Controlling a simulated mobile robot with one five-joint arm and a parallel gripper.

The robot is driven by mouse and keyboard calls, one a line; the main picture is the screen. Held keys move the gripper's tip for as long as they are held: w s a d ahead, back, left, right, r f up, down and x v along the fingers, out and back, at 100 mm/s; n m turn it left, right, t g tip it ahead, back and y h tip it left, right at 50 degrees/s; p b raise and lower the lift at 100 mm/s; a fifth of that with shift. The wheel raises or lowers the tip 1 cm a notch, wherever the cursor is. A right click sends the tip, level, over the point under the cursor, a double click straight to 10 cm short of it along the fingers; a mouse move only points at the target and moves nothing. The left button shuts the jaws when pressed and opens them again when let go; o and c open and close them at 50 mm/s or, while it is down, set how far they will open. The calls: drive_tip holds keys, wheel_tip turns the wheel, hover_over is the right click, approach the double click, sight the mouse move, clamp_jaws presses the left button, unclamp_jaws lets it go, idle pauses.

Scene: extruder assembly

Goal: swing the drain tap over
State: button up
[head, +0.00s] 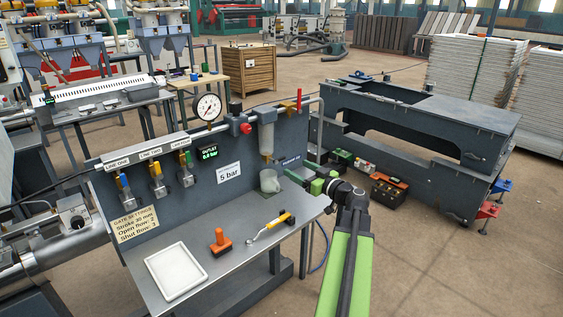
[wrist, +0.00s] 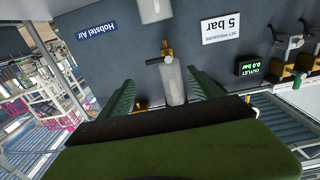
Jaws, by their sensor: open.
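A pale cup (head: 270,181) stands below and shows in the wrist view (wrist: 155,10). My gripper (wrist: 160,79) is open and empty, its green fingers either side of the bowl's line in the picture. In the head view my gripper (head: 292,175) is right of the cup.
The grey panel (head: 228,151) carries a gauge (head: 208,107), several line valves and a display (head: 208,154). A dark frame (head: 400,150) stands at right.

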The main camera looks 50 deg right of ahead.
sight(280, 159)
drive_tip(key=w, duration=0.9)
drive_tip(key=shift+w+d, duration=0.2)
drive_tip(key=shift+d, duration=0.2)
